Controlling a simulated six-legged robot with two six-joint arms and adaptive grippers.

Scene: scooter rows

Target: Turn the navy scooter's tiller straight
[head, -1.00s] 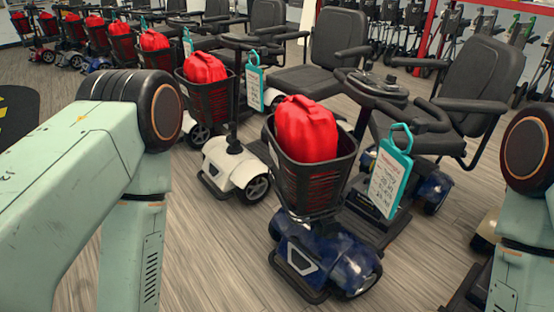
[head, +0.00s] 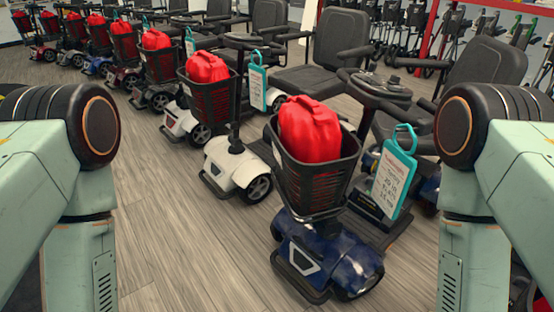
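The navy scooter (head: 325,252) stands in the middle foreground, its blue front end toward me. Its tiller (head: 376,86) rises behind a black front basket (head: 316,185), with dark handlebars at the top. A red bag-like item (head: 310,129) sits in the basket. A teal-framed tag (head: 393,178) hangs to the right of the basket. My left and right arms reach in from the two sides, with a dark round joint showing on each. Both grippers are outside the picture. My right arm hides part of the navy scooter's rear and seat.
More scooters recede in a row to the upper left. Bare wood-look floor (head: 180,240) lies open at the left front. Folded walkers (head: 400,30) stand at the back.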

